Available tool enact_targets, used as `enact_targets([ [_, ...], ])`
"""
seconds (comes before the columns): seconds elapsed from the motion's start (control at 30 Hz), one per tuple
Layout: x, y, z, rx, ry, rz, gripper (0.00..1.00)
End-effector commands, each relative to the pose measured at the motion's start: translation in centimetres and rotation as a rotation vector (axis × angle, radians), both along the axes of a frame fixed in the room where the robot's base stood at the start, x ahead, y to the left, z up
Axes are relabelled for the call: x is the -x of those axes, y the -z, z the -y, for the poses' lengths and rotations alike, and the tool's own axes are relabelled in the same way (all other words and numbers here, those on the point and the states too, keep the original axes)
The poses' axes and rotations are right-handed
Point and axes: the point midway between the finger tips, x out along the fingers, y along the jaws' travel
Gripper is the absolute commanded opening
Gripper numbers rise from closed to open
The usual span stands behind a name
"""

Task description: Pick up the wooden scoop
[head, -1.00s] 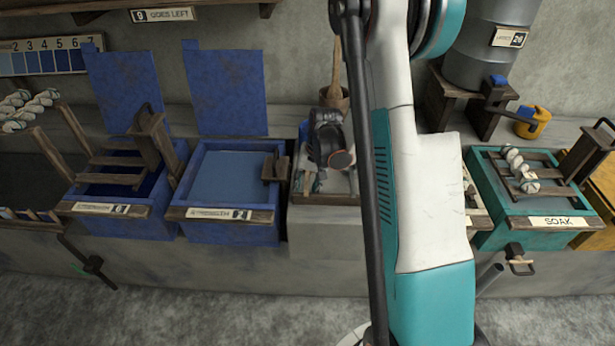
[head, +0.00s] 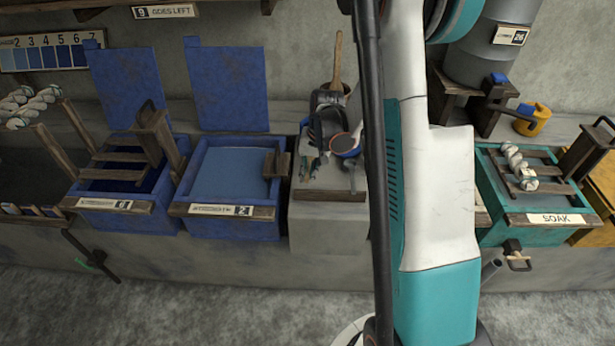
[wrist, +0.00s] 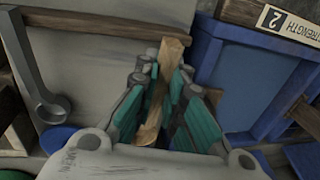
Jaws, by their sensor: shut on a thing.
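My gripper (head: 312,166) is over the light worktop between the blue vat and my arm in the head view. In the wrist view its teal fingers (wrist: 172,115) are shut on the wooden scoop (wrist: 172,50), a pale brown wooden piece running between them. Part of the scoop is hidden by the fingers. In the head view the scoop is too small and covered to make out clearly.
A blue vat labelled 2 (head: 228,178) stands just left of my gripper. A grey metal ladle (wrist: 50,108) lies nearby in the wrist view. A wooden handle (head: 338,60) stands up behind my gripper. A teal SOAK vat (head: 487,200) is at the right.

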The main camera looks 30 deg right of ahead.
Motion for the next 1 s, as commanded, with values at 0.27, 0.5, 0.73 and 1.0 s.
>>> enact_targets([
  [0.27,0.0,-8.1,0.0,0.000,0.000,0.000,0.00],
  [0.5,0.0,-13.2,0.0,0.000,0.000,0.000,0.00],
  [0.73,0.0,-15.4,0.0,0.000,0.000,0.000,0.00],
  [1.0,0.0,-15.7,0.0,0.000,0.000,0.000,0.00],
])
